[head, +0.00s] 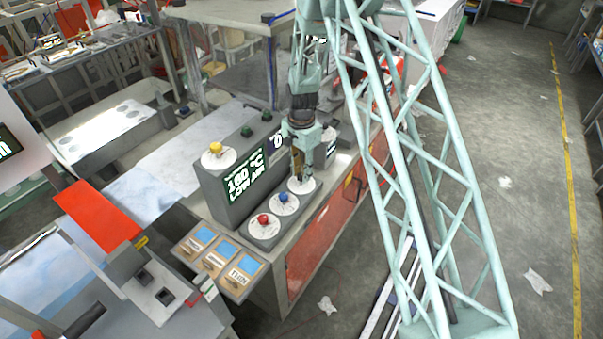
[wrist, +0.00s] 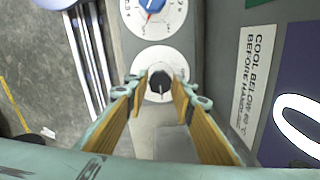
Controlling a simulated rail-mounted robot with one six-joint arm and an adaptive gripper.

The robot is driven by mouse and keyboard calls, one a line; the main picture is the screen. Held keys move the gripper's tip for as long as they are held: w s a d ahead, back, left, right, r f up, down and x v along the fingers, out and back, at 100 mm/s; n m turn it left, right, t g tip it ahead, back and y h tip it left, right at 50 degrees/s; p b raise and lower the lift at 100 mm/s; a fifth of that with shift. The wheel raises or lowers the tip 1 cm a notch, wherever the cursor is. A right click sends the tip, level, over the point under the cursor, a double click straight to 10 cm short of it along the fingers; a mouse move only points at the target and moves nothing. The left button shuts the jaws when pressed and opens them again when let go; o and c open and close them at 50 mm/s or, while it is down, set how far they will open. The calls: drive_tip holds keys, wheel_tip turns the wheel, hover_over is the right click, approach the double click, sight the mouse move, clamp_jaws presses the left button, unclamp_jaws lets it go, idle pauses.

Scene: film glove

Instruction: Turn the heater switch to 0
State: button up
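My gripper (head: 301,176) points down over the third dial of a grey control box. In the wrist view its two yellow-brown fingers (wrist: 160,92) are open, one on each side of a black knob (wrist: 159,80). Gaps show between the fingertips and the knob; whether they touch its sides I cannot tell. A blue knob (head: 283,197) and a red knob (head: 263,219) sit on neighbouring dials. No readable label shows which knob is the heater switch.
The box's display (head: 244,178) reads about 180 °C and "LOW AIR". A yellow knob (head: 215,148) and green buttons are on top of the box.

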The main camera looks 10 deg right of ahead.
drive_tip(key=c, duration=0.4)
drive_tip(key=shift+n+b, duration=0.5)
drive_tip(key=shift+b, duration=0.05)
drive_tip(key=shift+f+n+b, duration=0.1)
drive_tip(key=shift+n+b, duration=1)
drive_tip(key=shift+n, duration=0.1)
drive_tip(key=n+b, duration=0.3)
drive_tip(key=n, duration=0.2)
drive_tip(key=shift+b, duration=0.3)
drive_tip(key=n+b, duration=0.2)
drive_tip(key=n, duration=0.3)
drive_tip(key=shift+b, duration=0.3)
drive_tip(key=shift+n+b, duration=0.75)
drive_tip(key=shift+n, duration=1.55)
